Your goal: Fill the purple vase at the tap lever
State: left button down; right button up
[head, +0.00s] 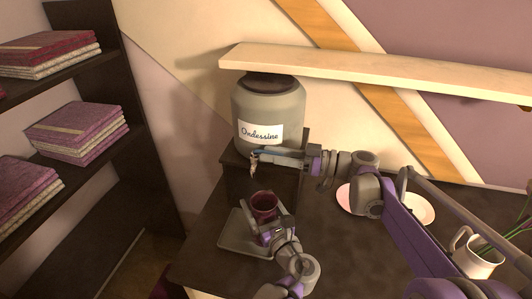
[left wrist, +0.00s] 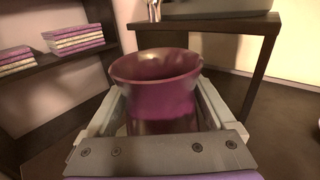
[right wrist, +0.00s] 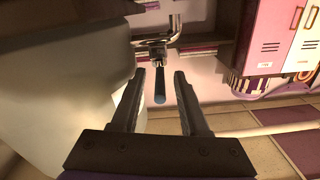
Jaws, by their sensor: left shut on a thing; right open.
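My left gripper (head: 266,229) is shut on the purple vase (head: 263,204), one finger on each side. The vase is upright, its open rim up, in the left wrist view (left wrist: 155,90) too. It is over a grey tray (head: 236,238), below and close to the metal tap (head: 254,168) of a labelled grey jar (head: 268,105). I cannot tell whether it touches the tray or is exactly under the spout. My right gripper (head: 272,154) is open at the tap. In the right wrist view the blue-tipped tap lever (right wrist: 160,88) lies between its fingers, with gaps on both sides.
The jar stands on a dark raised stand (head: 232,160) under a pale wall shelf (head: 380,72). Plates (head: 420,210) and a white mug (head: 480,262) with green stems are to the right, beyond my right arm. A dark bookcase (head: 140,120) is at left.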

jog(key=shift+x, duration=1)
grip_shut()
dwell(0.8)
